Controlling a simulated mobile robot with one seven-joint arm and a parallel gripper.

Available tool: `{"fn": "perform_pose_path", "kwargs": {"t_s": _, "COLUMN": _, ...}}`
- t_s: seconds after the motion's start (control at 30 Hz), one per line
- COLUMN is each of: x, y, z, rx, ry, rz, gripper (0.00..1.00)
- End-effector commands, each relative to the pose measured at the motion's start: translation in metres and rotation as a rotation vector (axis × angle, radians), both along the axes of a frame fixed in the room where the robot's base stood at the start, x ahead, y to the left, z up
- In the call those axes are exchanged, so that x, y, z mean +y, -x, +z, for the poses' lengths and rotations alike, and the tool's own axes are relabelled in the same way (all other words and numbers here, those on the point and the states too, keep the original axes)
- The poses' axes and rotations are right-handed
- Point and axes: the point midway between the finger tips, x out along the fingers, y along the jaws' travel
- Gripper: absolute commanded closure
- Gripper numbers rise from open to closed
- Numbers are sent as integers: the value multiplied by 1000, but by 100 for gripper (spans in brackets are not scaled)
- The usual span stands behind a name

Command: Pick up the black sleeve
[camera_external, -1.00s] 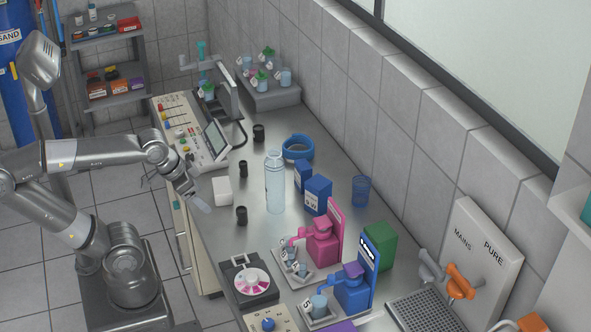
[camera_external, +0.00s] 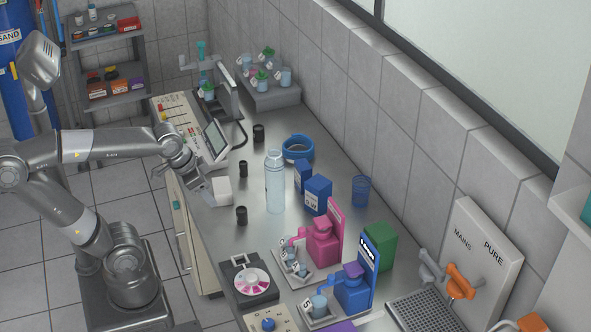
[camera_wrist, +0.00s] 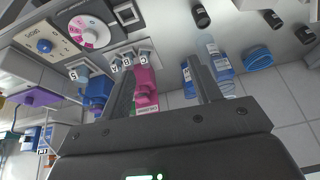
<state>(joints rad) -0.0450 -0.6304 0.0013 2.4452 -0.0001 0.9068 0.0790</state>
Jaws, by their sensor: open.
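Three short black cylinders stand upright on the metal bench: a near one (camera_external: 241,215), a middle one (camera_external: 243,169) and a far one (camera_external: 258,132). I cannot tell which of them is the black sleeve. In the wrist view, black cylinders show at the top right, one by the bottle (camera_wrist: 200,15), another farther right (camera_wrist: 272,19) and one at the edge (camera_wrist: 305,35). My gripper (camera_external: 205,188) is over the bench's left edge, beside a white block, apart from the cylinders. In the wrist view its two fingers (camera_wrist: 160,75) are spread with nothing between them.
A tall clear bottle (camera_external: 275,182) stands right of the cylinders. The white block (camera_external: 222,191) sits between the near and middle cylinders, close to my gripper. Blue boxes (camera_external: 318,195), a blue ring (camera_external: 298,148) and a control panel (camera_external: 188,130) are around. Bench front-left is partly clear.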

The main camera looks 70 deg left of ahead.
Motion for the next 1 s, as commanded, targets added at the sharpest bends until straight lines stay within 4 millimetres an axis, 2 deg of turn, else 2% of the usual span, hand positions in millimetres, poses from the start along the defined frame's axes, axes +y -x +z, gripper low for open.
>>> {"fn": "perform_pose_path", "kwargs": {"t_s": 0.1, "x": 15, "y": -25, "z": -10, "rx": 78, "ry": -20, "rz": -19, "gripper": 42}}
{"fn": "perform_pose_path", "kwargs": {"t_s": 0.27, "x": 37, "y": -56, "z": -26, "rx": 172, "ry": -38, "rz": -55, "gripper": 42}}
{"fn": "perform_pose_path", "kwargs": {"t_s": 0.6, "x": 91, "y": -111, "z": -79, "rx": 354, "ry": -35, "rz": -142, "gripper": 42}}
{"fn": "perform_pose_path", "kwargs": {"t_s": 0.8, "x": 112, "y": -125, "z": -102, "rx": 410, "ry": -23, "rz": -174, "gripper": 42}}
{"fn": "perform_pose_path", "kwargs": {"t_s": 1.0, "x": 115, "y": -128, "z": -121, "rx": 425, "ry": -19, "rz": -185, "gripper": 42}}
